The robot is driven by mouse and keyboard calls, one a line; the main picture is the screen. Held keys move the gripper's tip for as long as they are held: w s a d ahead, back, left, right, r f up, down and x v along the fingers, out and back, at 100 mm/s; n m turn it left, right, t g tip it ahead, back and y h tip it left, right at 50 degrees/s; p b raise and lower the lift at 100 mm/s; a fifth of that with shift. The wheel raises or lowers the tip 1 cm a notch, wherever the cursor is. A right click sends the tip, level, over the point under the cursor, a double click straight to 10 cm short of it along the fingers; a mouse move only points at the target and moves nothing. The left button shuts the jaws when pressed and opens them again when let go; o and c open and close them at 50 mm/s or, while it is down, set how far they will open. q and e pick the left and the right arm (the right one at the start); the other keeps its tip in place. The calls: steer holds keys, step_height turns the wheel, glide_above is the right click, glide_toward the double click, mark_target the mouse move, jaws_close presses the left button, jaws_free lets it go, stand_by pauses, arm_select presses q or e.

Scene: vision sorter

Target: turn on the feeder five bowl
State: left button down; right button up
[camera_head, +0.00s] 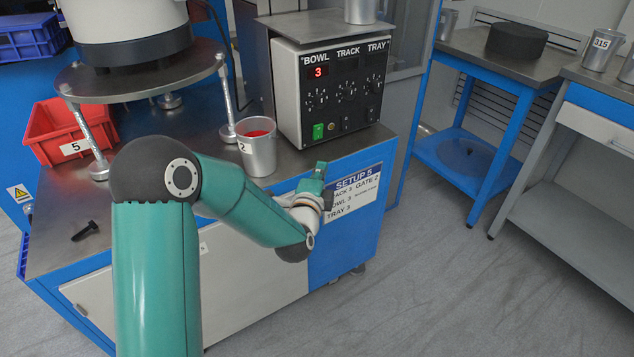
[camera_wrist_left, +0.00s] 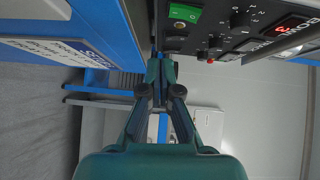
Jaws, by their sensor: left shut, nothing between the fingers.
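The control box (camera_head: 340,88) stands on the steel bench top, with the words BOWL, TRACK and TRAY over its dials. A red 3 is lit in the display under BOWL (camera_head: 318,71). A green switch (camera_head: 318,131) is at the lower left of its front; it also shows at the top of the left wrist view (camera_wrist_left: 184,12). My left gripper (camera_head: 321,167) is in front of and below the box, at the bench's front edge, apart from the switch. In the left wrist view its fingers (camera_wrist_left: 160,62) are shut and empty. My right gripper is not in view.
A grey cup labelled 2 (camera_head: 260,158) stands left of the box. A red bin labelled 5 (camera_head: 52,128) and a black bolt-like part (camera_head: 84,231) are farther left. A SETUP 5 sign (camera_head: 357,186) is on the blue front panel. Floor (camera_head: 450,280) is clear to the right.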

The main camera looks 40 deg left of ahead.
arm_select(q)
steer(key=v, duration=0.3)
steer(key=shift+s+d+f, duration=0.2)
steer(key=shift+s, duration=0.15)
steer(key=s+d+f+g+h, duration=0.3)
steer(key=d+f, duration=0.4)
steer(key=f, duration=0.5)
steer(key=s+d+f+g+h, duration=0.25)
steer(key=d+f, duration=0.35)
steer(key=f, duration=0.5)
steer(key=s+d+f+n+g+h, duration=0.2)
steer(key=s+d+f+n+g, duration=0.25)
steer(key=s, duration=0.25)
steer(key=s+d+f+n+g+h, duration=0.2)
steer(key=s+d+f+n+g, duration=0.15)
steer(key=s+f, duration=0.3)
steer(key=s+d+n+g+h, duration=0.1)
steer(key=s+d+n+g, duration=0.1)
steer(key=s+n, duration=0.4)
step_height(320, 180, up, 26)
steer(key=n+p, duration=0.1)
steer(key=p, duration=2.4)
steer(key=shift+f+p, duration=0.15)
steer(key=shift+p, duration=0.15)
